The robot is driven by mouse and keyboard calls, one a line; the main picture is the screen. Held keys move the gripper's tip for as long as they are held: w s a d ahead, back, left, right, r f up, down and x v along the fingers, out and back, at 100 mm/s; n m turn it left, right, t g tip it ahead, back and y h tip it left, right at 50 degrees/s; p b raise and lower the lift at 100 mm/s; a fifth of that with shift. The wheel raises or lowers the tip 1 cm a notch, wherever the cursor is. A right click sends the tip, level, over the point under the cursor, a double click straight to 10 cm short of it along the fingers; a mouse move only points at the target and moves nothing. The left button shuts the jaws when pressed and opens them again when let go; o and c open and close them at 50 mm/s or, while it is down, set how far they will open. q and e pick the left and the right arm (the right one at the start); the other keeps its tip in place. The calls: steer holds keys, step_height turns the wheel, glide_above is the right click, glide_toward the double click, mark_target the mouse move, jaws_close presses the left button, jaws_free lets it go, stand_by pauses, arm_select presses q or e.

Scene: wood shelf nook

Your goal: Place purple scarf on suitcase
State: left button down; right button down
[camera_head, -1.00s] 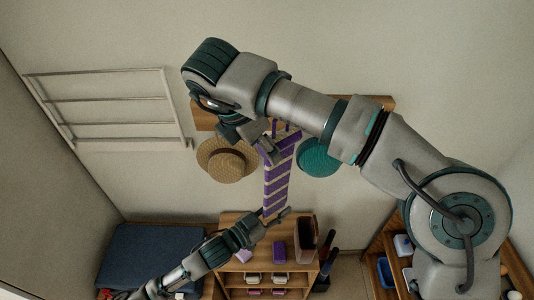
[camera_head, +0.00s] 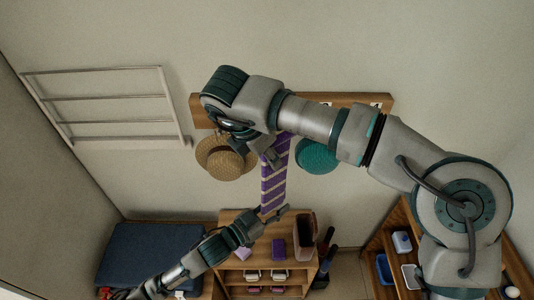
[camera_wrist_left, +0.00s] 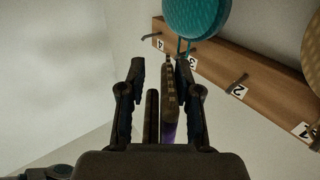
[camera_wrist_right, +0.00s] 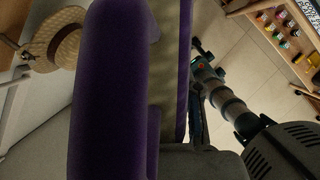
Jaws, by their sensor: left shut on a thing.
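The purple scarf (camera_head: 273,185) with pale stripes hangs lengthwise below the wooden hook rail in the head view. My left gripper (camera_head: 274,216) is shut on its lower end; a purple bit of the scarf (camera_wrist_left: 169,132) shows between the fingers in the left wrist view. My right gripper (camera_head: 268,150) is at the scarf's upper part. The scarf (camera_wrist_right: 110,90) fills much of the right wrist view and hides most of that gripper's fingers, so its grip is unclear.
The hook rail (camera_head: 345,102) has numbered hooks. A straw hat (camera_head: 222,160) and a teal hat (camera_head: 318,157) hang beside the scarf. A wooden cubby (camera_head: 235,275) stands below, with a brown container (camera_head: 304,238) on top. A wall rack (camera_head: 105,105) is at left; shelves stand at right.

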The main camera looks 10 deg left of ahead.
arm_select(q)
steer(key=c, duration=0.7)
jaws_free()
steer(key=shift+r, duration=0.1)
steer(key=shift+a, duration=0.2)
